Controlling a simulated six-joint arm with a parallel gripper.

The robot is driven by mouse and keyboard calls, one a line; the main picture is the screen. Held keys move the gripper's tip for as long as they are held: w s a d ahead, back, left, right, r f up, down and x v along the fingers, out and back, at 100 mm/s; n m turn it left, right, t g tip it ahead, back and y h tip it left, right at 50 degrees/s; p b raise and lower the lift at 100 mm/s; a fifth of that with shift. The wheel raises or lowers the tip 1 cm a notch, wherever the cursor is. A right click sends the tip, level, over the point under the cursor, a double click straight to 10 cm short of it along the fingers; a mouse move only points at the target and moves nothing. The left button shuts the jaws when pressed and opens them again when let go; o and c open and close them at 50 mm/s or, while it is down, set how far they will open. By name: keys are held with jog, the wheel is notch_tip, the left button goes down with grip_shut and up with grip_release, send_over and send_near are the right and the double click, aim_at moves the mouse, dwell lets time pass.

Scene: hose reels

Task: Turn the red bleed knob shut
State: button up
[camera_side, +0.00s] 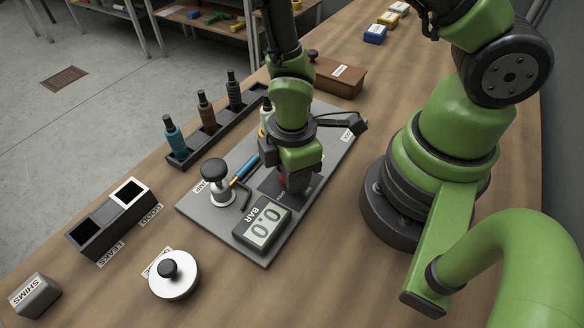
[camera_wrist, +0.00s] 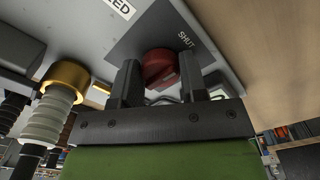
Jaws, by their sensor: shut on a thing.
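The red bleed knob (camera_wrist: 158,64) sits on the dark panel of the grey plate in the wrist view. My gripper (camera_wrist: 160,76) has one finger on each side of the knob and is shut on it. A SHUT label (camera_wrist: 186,40) is printed beside the knob, to its upper right. In the side view my gripper (camera_side: 297,190) points down at the plate (camera_side: 270,245), and it hides most of the knob. The gauge (camera_side: 262,225) in front of it reads 0.0 BAR.
A black-knobbed pump (camera_side: 216,180), a blue-and-yellow tool (camera_side: 244,168) and a hex key lie left of my gripper. A rack (camera_side: 220,127) with several bottle-like fittings stands behind left. A two-bin box (camera_side: 110,220) and a white lidded disc (camera_side: 174,277) are front left.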

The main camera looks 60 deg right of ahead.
dwell(0.4)
jog(key=o, duration=0.9)
notch_tip(320, 180, up, 10)
dwell(0.3)
jog(key=s+d+r+m+t, duration=0.1)
jog(key=r+m+t, duration=0.1)
jog(key=r+m, duration=0.3)
jog(key=s+d+r+m+t+y, duration=0.1)
jog(key=s+d+r+m+t, duration=0.1)
jog(key=r+m, duration=0.3)
jog(key=s+d+r+m+t+y, duration=0.1)
jog(key=s+r+m+t, duration=0.1)
jog(key=r+m, duration=0.3)
jog(key=shift+d+r+m+t, duration=0.15)
jog(key=shift+r+t, duration=0.15)
jog(key=shift+r, duration=0.8)
jog(key=shift+d+r+m+t, duration=0.15)
jog(key=shift+r+t, duration=0.15)
jog(key=shift+r, duration=0.75)
